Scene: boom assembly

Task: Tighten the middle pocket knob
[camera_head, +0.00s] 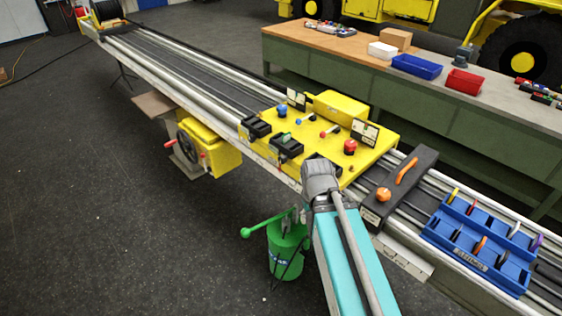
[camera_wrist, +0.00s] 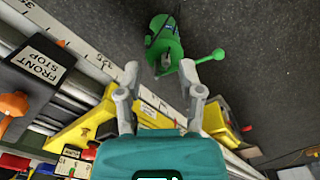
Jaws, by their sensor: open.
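The yellow carriage (camera_head: 372,153) sits across the rails in the head view. Several black pocket blocks stand along its near edge. The middle pocket block (camera_head: 287,148) has a small green part (camera_head: 284,137) at its top; I cannot tell whether that is its knob. The pocket block to its right is partly hidden by my arm. My gripper (camera_wrist: 160,72) is open and empty in the wrist view, with its fingers apart, pointing towards the floor side beyond the rail. No pocket knob is clear in the wrist view; only part of the yellow carriage (camera_wrist: 80,132) shows.
A dark stop block (camera_head: 405,185) with orange handles and a blue tray (camera_head: 470,245) sit on the rails to the right. A green bucket (camera_head: 284,258) with a lever stands below the near rail. A yellow handwheel box (camera_head: 218,150) hangs left. A workbench (camera_head: 440,115) runs behind.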

